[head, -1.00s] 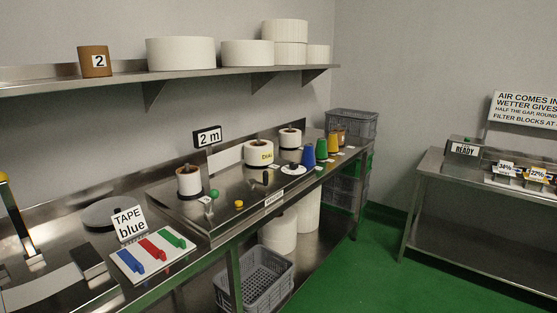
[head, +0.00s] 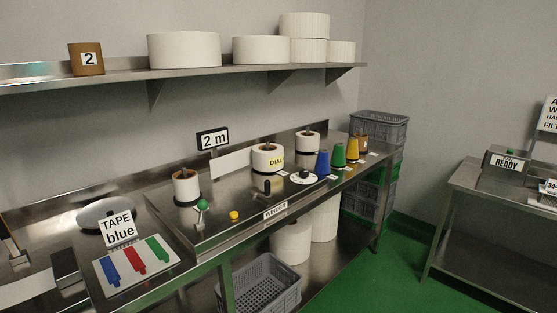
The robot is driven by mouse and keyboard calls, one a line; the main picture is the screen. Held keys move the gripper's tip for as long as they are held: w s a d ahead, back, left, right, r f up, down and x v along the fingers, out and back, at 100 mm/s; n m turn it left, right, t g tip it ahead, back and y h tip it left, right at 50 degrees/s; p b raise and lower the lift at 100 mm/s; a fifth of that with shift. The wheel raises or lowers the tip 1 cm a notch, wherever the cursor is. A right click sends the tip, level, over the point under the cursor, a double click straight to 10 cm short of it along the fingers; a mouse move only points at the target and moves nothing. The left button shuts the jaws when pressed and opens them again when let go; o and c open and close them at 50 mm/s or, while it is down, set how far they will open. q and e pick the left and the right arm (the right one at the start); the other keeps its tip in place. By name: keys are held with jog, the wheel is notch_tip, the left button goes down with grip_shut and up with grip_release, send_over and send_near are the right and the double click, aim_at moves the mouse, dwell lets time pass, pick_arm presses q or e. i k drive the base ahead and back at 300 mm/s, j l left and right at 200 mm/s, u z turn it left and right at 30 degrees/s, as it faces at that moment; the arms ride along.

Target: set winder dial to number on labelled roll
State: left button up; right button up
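The winder (head: 236,213) is a steel panel on the bench, with a green-knobbed lever (head: 201,206), a yellow button (head: 234,215) and a black lever (head: 267,187). Its dial (head: 303,177) is a white disc with a dark knob; its setting is too small to read. Other white rolls stand on spindles at the left (head: 187,187) and back (head: 307,142). A sign (head: 212,139) reads "2 m". Neither gripper is in view.
A brown roll marked 2 (head: 87,59) and several large white rolls sit on the wall shelf (head: 170,75). Blue, green and yellow cones (head: 322,163) stand right of the dial. A "TAPE blue" sign (head: 119,230) stands left. Grey crates (head: 379,126) stand beyond; green floor (head: 395,270) is clear.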

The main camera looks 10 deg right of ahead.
aim_at(304, 174)
jog(key=i+l+u, duration=0.15)
jog(key=l, duration=0.4)
jog(key=i+l+u, duration=0.15)
jog(key=l, duration=0.45)
jog(key=i+l+u, duration=0.15)
jog(key=l, duration=0.45)
jog(key=i+l+u, duration=0.15)
jog(key=l, duration=0.45)
jog(key=l+u, duration=0.1)
jog(key=l, duration=0.5)
